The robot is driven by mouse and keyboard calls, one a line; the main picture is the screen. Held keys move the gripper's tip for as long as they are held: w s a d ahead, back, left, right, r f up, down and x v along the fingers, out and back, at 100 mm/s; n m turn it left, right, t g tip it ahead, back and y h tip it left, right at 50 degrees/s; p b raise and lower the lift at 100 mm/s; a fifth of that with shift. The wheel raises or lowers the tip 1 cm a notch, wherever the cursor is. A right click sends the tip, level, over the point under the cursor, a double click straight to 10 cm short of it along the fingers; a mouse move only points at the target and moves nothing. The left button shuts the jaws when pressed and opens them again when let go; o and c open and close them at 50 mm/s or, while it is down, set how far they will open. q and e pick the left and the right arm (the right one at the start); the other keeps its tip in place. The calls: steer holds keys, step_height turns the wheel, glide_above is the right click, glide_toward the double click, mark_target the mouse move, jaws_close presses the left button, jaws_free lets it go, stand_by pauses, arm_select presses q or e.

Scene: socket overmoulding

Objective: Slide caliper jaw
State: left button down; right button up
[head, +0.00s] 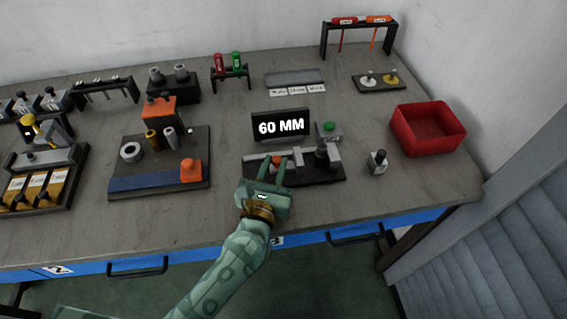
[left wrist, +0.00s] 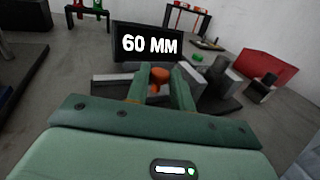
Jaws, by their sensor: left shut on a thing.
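The caliper fixture (head: 318,178) is a dark base with grey metal jaws, below a black sign (head: 281,126) reading "60 MM". My left gripper (head: 275,165) is shut on the orange knob (head: 276,159) of the sliding jaw, at the left part of the fixture. In the left wrist view the orange knob (left wrist: 159,76) shows between the two green fingers (left wrist: 158,88). A grey block with a dark top (head: 327,155) stands at the fixture's right. The lower part of the sliding jaw is hidden by my gripper. My right gripper is not in view.
A green button box (head: 328,131) stands behind the fixture. A small grey block with a black knob (head: 378,161) and a red bin (head: 428,128) are to the right. A fixture board (head: 160,190) stands left, with bare table between.

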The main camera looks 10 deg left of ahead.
arm_select(q)
steer(key=shift+a, duration=0.15)
steer(key=c, duration=1.2)
jaws_free()
steer(key=shift+s+a, duration=0.1)
steer(key=shift+a, duration=0.05)
steer(key=shift+s, duration=0.1)
steer(key=shift+s, duration=0.35)
steer(key=s+a, duration=0.1)
steer(key=s, duration=1.4)
steer(key=shift+s+a, duration=0.15)
steer(key=shift+a, duration=0.2)
